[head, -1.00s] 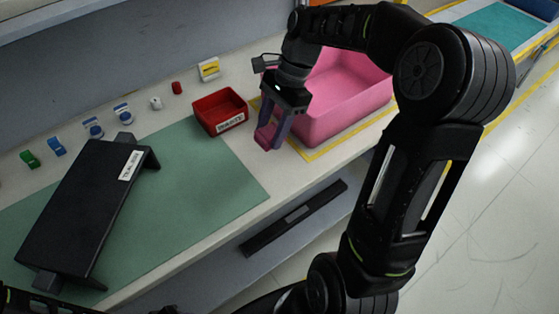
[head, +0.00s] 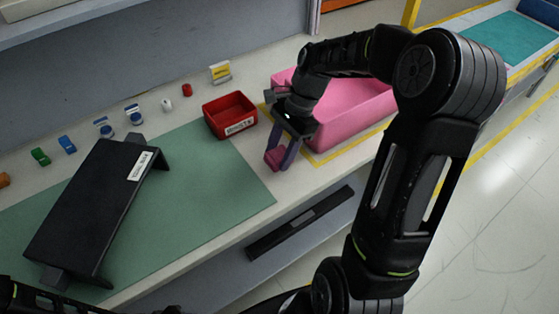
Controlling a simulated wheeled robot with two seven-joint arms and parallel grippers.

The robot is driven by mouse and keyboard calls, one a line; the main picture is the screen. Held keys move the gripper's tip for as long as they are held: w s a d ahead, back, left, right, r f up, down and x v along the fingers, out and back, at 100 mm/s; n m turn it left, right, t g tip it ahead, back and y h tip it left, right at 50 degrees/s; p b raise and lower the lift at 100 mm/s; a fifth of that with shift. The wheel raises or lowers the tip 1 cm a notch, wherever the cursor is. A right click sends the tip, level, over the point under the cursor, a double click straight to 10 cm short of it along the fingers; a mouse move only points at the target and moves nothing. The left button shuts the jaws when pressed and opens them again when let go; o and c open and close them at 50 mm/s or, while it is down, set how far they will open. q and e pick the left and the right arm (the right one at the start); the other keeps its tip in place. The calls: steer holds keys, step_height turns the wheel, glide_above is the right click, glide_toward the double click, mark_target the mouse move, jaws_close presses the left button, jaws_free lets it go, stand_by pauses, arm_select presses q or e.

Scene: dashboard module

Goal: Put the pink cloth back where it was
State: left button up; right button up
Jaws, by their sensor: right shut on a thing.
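The pink cloth (head: 273,155) is a small folded pink piece between the fingers of my right gripper (head: 281,157). The right gripper is shut on it and points down in front of the pink bin, just right of the red tray. Whether the cloth touches the table is hard to tell. My left gripper is not in view; only a dark arm part shows at the bottom left.
A pink bin (head: 345,120) stands inside yellow tape lines, partly hidden by my right arm. A red labelled tray (head: 230,115) is left of the gripper. A black dashboard module (head: 85,215) lies on the green mat (head: 205,185). Several small coloured parts line the back.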

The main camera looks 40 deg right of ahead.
mark_target(279, 163)
steer(key=shift+f, duration=1.8)
steer(key=shift+f, duration=0.15)
steer(key=o, duration=1.3)
steer(key=v, duration=1.2)
steer(key=shift+b, duration=0.35)
